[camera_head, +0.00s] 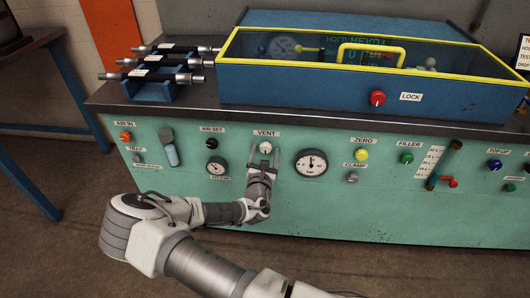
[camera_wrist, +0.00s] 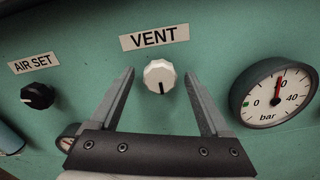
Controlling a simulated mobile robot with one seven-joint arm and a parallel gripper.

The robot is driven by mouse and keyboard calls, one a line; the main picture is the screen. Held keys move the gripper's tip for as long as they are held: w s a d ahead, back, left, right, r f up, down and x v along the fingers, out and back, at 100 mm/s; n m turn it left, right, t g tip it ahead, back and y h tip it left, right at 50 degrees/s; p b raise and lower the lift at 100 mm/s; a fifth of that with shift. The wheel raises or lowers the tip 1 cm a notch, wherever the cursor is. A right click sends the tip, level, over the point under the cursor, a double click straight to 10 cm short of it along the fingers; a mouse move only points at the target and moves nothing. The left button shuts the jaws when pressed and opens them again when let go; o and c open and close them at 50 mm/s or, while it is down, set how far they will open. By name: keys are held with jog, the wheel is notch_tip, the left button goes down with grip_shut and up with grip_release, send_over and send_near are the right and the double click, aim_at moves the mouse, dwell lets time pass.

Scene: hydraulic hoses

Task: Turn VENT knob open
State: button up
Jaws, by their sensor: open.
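The VENT knob (camera_wrist: 160,76) is a white ribbed knob with a black pointer line that points down in the wrist view. It sits on the green panel under the VENT label (camera_wrist: 154,37). In the head view the knob (camera_head: 265,147) shows just above my gripper (camera_head: 262,160). In the wrist view my gripper (camera_wrist: 162,85) is open, with one finger on each side of the knob and a gap on both sides. The fingers appear apart from the knob. How far their tips stand from the panel is hard to tell.
A black AIR SET knob (camera_wrist: 37,96) is to the left and a round bar gauge (camera_wrist: 276,92) to the right, close to the right finger. Above the panel, the worktop carries a blue box with a yellow-edged clear cover (camera_head: 370,88) and a rack of hoses (camera_head: 158,72).

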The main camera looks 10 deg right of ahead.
grip_shut()
dwell(0.3)
jog(key=shift+m, duration=0.3)
jog(key=m+b, duration=0.1)
jog(key=m, duration=0.2)
jog(key=shift+m+b, duration=0.3)
jog(key=shift+m, duration=0.1)
jog(key=m+b, duration=0.1)
jog(key=m, duration=0.3)
jog(key=shift+a+m, duration=0.1)
jog(key=shift+m, duration=0.2)
jog(key=m+b, duration=0.1)
jog(key=m, duration=0.3)
jog(key=shift+m+b, duration=0.6)
jog(key=shift+m, duration=1.8)
jog(key=shift+r, duration=0.1)
